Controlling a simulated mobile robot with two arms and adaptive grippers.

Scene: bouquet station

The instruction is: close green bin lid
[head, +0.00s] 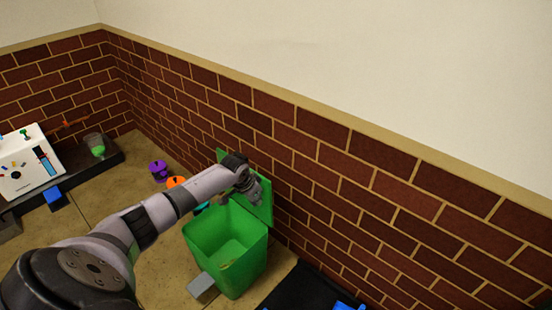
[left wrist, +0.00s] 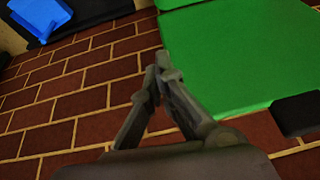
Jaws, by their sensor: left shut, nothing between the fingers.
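The green bin (head: 228,246) stands on the floor near the brick wall, with its top open and its inside showing. Its green lid (head: 262,205) is raised upright at the back of the bin, on the wall side. My left gripper (head: 254,194) is in front of the lid's upper part and hides some of it. In the left wrist view, the left gripper (left wrist: 165,68) is shut and empty, with its fingertips together. The lid (left wrist: 240,55) fills the upper right there, beside the fingers; I cannot tell whether they touch. My right gripper is not in view.
Purple (head: 158,169) and orange (head: 174,182) round things stand behind my left arm. A grey pedal (head: 201,286) juts from the bin's front. A black mat (head: 300,290) with a blue thing lies at right. A white box (head: 30,160) stands at far left.

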